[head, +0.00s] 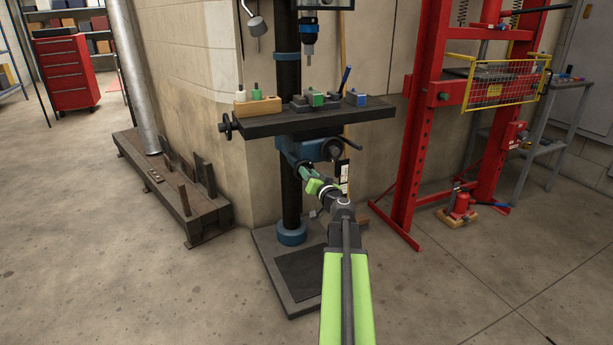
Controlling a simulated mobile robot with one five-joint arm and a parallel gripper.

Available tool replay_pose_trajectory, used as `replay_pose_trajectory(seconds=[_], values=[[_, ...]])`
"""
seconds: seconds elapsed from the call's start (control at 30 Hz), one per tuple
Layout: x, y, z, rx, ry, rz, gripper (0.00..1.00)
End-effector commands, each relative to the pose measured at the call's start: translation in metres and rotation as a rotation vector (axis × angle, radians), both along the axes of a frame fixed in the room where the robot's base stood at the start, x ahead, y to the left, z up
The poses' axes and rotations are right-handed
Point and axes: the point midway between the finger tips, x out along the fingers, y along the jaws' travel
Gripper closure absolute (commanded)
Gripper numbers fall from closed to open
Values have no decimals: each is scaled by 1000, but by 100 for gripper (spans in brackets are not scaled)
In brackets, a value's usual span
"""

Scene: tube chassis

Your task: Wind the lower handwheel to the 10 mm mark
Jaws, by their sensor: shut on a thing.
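The drill press table (345,118) has a dark handwheel (226,126) at its left end. A lower handwheel (333,149) with a dark round hub sits on the front of the blue bracket under the table. A white scale plate (343,177) stands just below and right of it; its marks are too small to read. My gripper (303,170) is at the bracket, to the left of and below the hub. It is shut on the lower handwheel's handle, though the grip itself is small and partly hidden by my wrist.
A wooden block with bottles (258,107) and a vise (315,98) are on the table. The red press frame (415,130) stands to the right, with a red jack (461,203) on the floor. A steel rack (185,215) is at left. The front floor is clear.

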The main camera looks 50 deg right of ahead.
Motion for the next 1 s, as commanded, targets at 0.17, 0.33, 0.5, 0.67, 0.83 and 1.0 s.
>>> replay_pose_trajectory(seconds=[0.17, 0.33, 0.5, 0.67, 0.83, 1.0], values=[[2, 5, 2, -151, 59, 12, 100], [2, 6, 2, -300, 119, 13, 100], [2, 6, 1, -451, 180, 13, 100], [2, 6, 1, -591, 237, 13, 100], [2, 5, 1, -741, 298, 13, 100], [2, 4, 1, -889, 360, 10, 100]])
